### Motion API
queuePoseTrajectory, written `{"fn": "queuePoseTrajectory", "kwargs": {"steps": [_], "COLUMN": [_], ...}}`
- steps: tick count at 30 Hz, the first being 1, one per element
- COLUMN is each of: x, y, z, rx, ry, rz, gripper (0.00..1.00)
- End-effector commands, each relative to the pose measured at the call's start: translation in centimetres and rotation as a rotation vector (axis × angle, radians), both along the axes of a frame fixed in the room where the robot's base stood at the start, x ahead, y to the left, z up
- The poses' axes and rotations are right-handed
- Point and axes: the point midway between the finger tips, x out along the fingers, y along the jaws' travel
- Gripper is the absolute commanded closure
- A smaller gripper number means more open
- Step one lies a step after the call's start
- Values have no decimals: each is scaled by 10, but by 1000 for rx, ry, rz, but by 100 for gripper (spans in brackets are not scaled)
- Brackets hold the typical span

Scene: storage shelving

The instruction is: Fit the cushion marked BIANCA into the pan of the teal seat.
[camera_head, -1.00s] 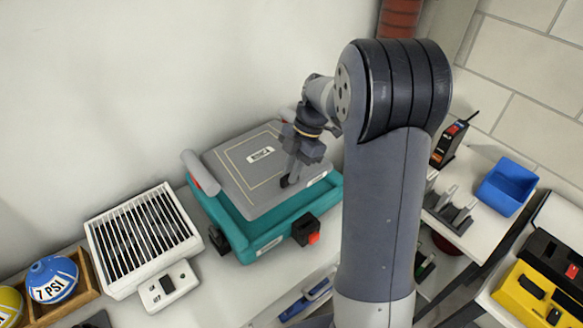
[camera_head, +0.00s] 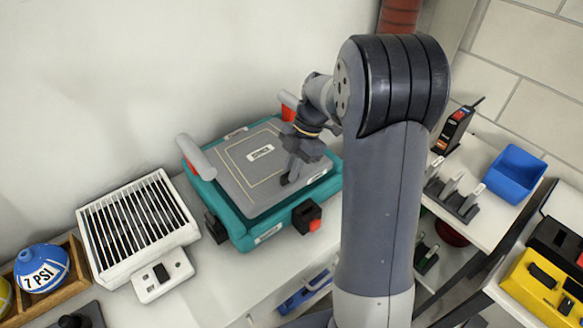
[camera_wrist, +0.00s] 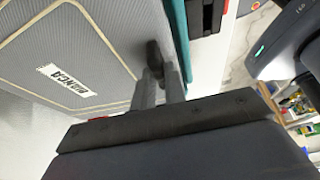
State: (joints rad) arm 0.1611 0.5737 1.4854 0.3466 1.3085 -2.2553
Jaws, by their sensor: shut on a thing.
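The grey cushion (camera_head: 256,166) has a cream piped outline and a white label; in the wrist view the cushion (camera_wrist: 110,45) label reads BIANCA. It lies over the teal seat (camera_head: 236,232), within or just above its pan; the exact seating depth cannot be told. Teal rim shows at the front, left and back. My gripper (camera_head: 291,178) is shut on the cushion's dark tab near its right front part; the jaws (camera_wrist: 160,85) also show in the wrist view. Grey-and-red armrests (camera_head: 196,157) flank the seat. A black clamp with a red button (camera_head: 309,217) sits at its front.
A white slatted heater (camera_head: 138,225) stands left of the seat, with a blue ball marked 7 PSI (camera_head: 42,268) beyond it. A blue bin (camera_head: 514,173) and grey pegged holder (camera_head: 455,197) sit to the right. The wall is close behind.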

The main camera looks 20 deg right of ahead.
Motion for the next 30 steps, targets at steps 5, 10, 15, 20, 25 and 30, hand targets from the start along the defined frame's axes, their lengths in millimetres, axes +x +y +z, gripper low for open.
{"fn": "queuePoseTrajectory", "kwargs": {"steps": [5, 10, 15, 20, 25, 30], "x": [0, 0, 0, 0, 0, 0], "y": [0, 0, 0, 0, 0, 0], "z": [-1, 0, -1, -4, -10, -15], "rx": [-1, -1, 0, 0, 0, 0], "ry": [-1, -1, -1, -1, -1, 0], "rz": [0, 0, 0, 0, 0, 0], "gripper": [100, 100, 100, 100, 100, 100]}}
